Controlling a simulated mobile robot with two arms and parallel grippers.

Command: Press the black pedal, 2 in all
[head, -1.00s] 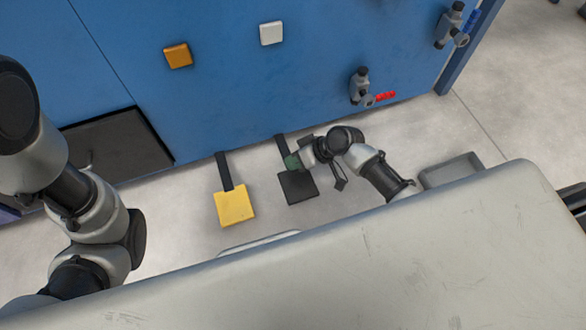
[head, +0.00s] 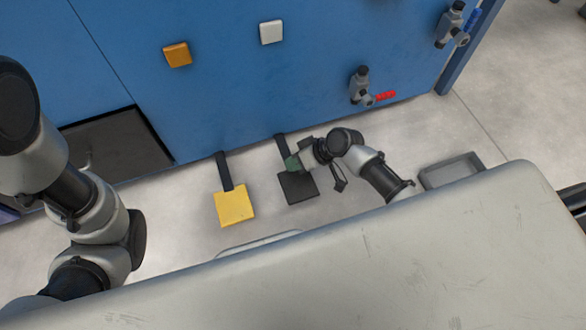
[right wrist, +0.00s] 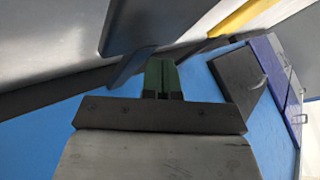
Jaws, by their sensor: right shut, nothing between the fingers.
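The black pedal (head: 298,187) is a square dark plate on a short bar, low in front of the blue panel. My right gripper (head: 292,163) has green fingertips, which are shut and empty. In the head view they are over the bar end of the black pedal. I cannot tell whether they touch it. The right wrist view shows the same green fingertips (right wrist: 162,78) close together beside dark grey surfaces. My left arm comes in at the left, but its gripper is not visible.
A yellow pedal (head: 234,205) lies just left of the black one. The blue panel (head: 220,95) carries an orange button (head: 177,55), a white button (head: 271,33) and valves. A grey tray (head: 450,172) is on the floor at the right.

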